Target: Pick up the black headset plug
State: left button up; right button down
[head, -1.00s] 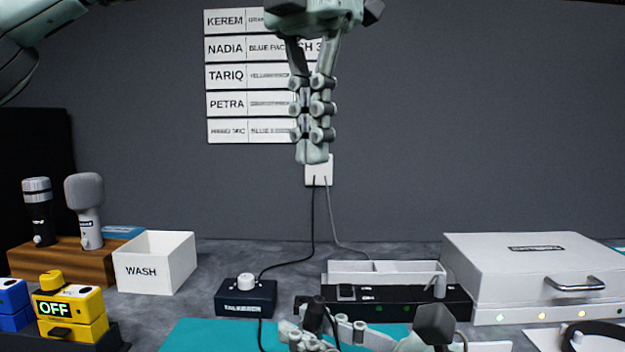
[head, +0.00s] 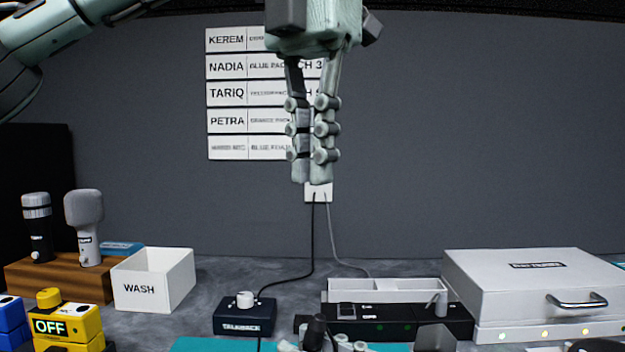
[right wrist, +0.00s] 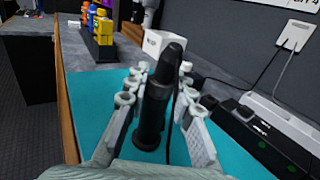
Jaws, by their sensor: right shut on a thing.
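The black headset plug (right wrist: 158,98) stands upright in the right wrist view, between the fingers of my right gripper (right wrist: 153,100), which is shut on it. A thin black cable runs beside it. In the head view, the plug's dark tip (head: 316,326) shows at the bottom edge, with pale parts of my right gripper (head: 325,345) around it. The rest of that gripper is cut off there. My left gripper (head: 312,180) hangs fingers-down in front of the back wall, its fingers together and nothing seen between them.
A teal mat (right wrist: 92,88) lies below the right gripper. Behind the plug are a talkback box (head: 244,317), a black panel unit (head: 385,322) and a white open tray (head: 385,288). A white case (head: 530,285) stands right, a WASH box (head: 153,280) left.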

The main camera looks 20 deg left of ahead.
pick_arm(q)
jog(key=o, duration=0.5)
jog(key=shift+o, duration=0.7)
jog(key=shift+f+n, duration=0.15)
jog(key=shift+n, duration=0.25)
jog(key=n, duration=1.7)
send_over(318, 315)
notch_tip(318, 315, down, 5)
jog(key=shift+g, duration=0.3)
notch_tip(318, 315, down, 7)
jog(key=shift+s+d+r, duration=0.1)
jog(key=shift+s, duration=0.05)
jog(key=shift+f, duration=2.65)
